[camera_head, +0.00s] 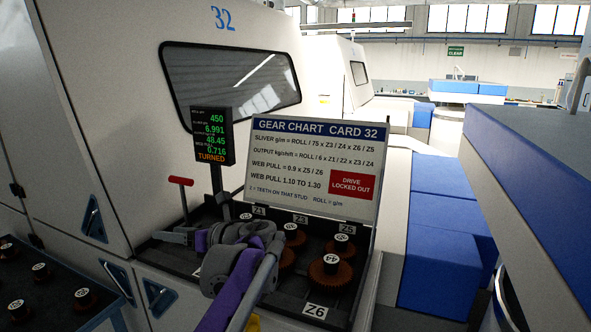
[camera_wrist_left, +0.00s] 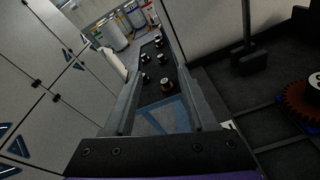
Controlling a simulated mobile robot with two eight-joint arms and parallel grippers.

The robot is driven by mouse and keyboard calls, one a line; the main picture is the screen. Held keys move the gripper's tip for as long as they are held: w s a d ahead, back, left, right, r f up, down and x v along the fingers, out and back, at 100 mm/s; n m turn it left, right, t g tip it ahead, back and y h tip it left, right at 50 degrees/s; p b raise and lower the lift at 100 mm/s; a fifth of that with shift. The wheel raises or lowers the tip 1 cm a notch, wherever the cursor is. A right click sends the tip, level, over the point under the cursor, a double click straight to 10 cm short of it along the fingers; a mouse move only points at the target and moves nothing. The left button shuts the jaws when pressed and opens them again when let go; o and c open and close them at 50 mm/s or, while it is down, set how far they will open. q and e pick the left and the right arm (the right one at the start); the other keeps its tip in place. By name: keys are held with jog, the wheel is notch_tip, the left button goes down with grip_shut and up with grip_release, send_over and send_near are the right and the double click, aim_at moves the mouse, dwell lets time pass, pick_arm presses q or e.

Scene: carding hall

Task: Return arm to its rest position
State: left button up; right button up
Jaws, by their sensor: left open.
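My left arm (camera_head: 232,268), grey and purple, reaches up from the bottom of the head view over the dark gear tray (camera_head: 170,256). My left gripper (camera_head: 166,236) points left above the tray's left end, near the red-topped lever. In the left wrist view, the two fingers of this gripper (camera_wrist_left: 158,100) stand apart with nothing between them. Brown gears sit on the tray's right part, one marked 44 (camera_head: 330,270); my arm hides part of the tray. My right gripper is not in view.
A gear chart board (camera_head: 315,165) and a display reading TURNED (camera_head: 212,137) stand behind the tray. A red-topped lever (camera_head: 181,181) rises at its left. A side rack (camera_head: 55,285) holds several dark gears. Blue blocks (camera_head: 440,270) stand at right.

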pick_arm(q)
jog(key=s+f+n+g+h, duration=0.2)
jog(key=s+f+n+h, duration=0.6)
jog(key=s+f+n, duration=0.65)
jog(key=s+d+f+n+h, duration=0.3)
jog(key=s+d+f+n, duration=0.1)
jog(key=s+f+n, duration=0.2)
jog(key=s+d+f+n+t+h, duration=0.1)
jog(key=s+d+f+n+h, duration=0.2)
jog(key=s+f+n, duration=0.3)
jog(key=s+d+f, duration=0.1)
jog(key=s+f, duration=0.2)
jog(key=f, duration=0.2)
jog(key=shift+s+d+f+h, duration=0.2)
jog(key=shift+d+f+h, duration=0.05)
jog(key=shift+d+h, duration=0.15)
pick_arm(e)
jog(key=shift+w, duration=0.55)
